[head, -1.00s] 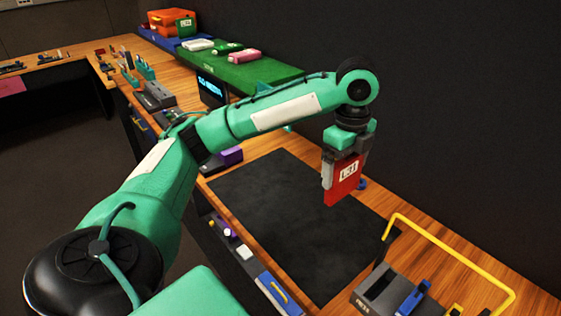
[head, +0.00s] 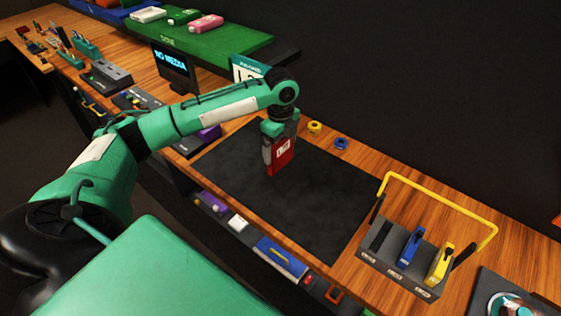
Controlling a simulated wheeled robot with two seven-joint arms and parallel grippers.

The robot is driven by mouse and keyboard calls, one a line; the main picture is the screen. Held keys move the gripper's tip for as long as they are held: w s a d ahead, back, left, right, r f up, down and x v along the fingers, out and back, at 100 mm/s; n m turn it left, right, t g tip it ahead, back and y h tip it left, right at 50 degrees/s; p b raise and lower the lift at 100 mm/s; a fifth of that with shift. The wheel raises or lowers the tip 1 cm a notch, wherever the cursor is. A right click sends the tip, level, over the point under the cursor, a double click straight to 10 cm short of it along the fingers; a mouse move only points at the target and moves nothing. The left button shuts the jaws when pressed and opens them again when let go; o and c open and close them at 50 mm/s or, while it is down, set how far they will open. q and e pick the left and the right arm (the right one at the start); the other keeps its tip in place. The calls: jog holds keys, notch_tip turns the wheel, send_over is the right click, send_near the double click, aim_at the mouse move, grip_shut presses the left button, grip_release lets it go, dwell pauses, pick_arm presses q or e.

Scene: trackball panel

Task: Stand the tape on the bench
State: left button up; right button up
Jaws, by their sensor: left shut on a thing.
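My left gripper (head: 278,145) is shut on a red tape (head: 276,166) with a white label. It holds the tape upright from above, over the far part of a black mat (head: 310,205) on the wooden bench (head: 343,279). I cannot tell whether the tape's lower edge touches the mat. The gripper covers the tape's upper part. My right gripper is not in view.
A grey caddy (head: 391,274) with a yellow handle holds a blue tape (head: 411,247) and a yellow tape (head: 440,264). Yellow (head: 314,128) and blue (head: 341,143) rolls lie behind the mat. A small screen (head: 174,68) stands left. The mat's near part is clear.

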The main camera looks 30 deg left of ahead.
aim_at(281, 165)
pick_arm(q)
notch_tip(281, 165, down, 3)
jog(key=shift+f+p, duration=0.1)
jog(key=shift+p, duration=0.2)
jog(key=shift+d+f, duration=0.1)
jog(key=shift+f, duration=0.45)
notch_tip(281, 165, down, 3)
jog(key=shift+f+p, duration=0.1)
jog(key=shift+p, duration=0.5)
jog(key=shift+f, duration=0.4)
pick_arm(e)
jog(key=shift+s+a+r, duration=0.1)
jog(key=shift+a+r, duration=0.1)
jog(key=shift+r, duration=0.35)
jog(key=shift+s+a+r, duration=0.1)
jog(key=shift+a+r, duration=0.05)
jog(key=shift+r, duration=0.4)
pick_arm(q)
jog(key=o, duration=0.8)
jog(key=shift+f, duration=0.1)
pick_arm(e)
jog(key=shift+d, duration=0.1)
